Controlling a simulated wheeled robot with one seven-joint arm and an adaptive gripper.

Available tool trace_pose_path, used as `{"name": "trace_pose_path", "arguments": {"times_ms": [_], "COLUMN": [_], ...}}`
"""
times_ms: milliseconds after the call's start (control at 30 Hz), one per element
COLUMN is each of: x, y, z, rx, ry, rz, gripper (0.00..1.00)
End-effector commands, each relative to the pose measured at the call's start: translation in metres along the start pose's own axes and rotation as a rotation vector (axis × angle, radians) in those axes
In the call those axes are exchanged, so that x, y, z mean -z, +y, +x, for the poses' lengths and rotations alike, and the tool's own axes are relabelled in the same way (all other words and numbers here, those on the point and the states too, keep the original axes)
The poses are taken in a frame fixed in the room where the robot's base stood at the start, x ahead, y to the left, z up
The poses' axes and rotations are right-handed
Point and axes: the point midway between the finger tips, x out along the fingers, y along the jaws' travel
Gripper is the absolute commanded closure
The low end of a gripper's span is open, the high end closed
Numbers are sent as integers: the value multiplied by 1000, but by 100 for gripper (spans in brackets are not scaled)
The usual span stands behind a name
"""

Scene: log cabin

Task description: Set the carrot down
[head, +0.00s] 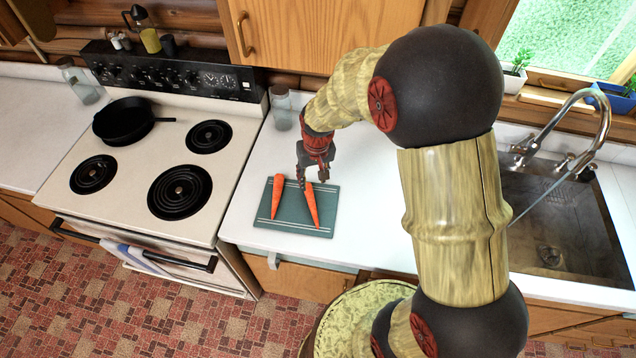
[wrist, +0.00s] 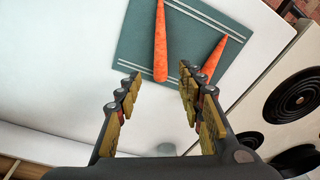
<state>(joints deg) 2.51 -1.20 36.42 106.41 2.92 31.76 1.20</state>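Two orange carrots lie on a teal cutting board (head: 262,217) on the white counter. The right carrot (head: 313,208) and the left carrot (head: 277,192) are apart, their thick ends toward the wall. My gripper (head: 304,183) is above the board, at the thick end of the right carrot. In the wrist view my gripper (wrist: 158,78) has its fingers spread with clear gaps, and the right carrot (wrist: 160,45) shows in line between the fingertips. The left carrot (wrist: 214,58) lies outside the fingers, partly behind one. I cannot tell the exact height of the fingertips over the board.
The stove (head: 150,150) with a black skillet (head: 124,121) stands left of the board. A glass jar (head: 282,110) stands behind the board by the wall. The sink (head: 560,230) is at the right. Bare counter (head: 375,200) lies right of the board.

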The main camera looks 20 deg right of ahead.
Motion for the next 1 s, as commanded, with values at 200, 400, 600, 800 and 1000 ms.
{"name": "trace_pose_path", "arguments": {"times_ms": [200, 400, 600, 800, 1000], "x": [-8, -50, -111, -162, -181], "y": [-5, -8, -6, -2, -1], "z": [-82, -181, -251, -283, -291], "rx": [3, 4, 3, 0, -2], "ry": [79, 181, 280, 351, 375], "rz": [-23, -56, -84, -104, -111], "gripper": [62, 62, 62, 62, 62]}}
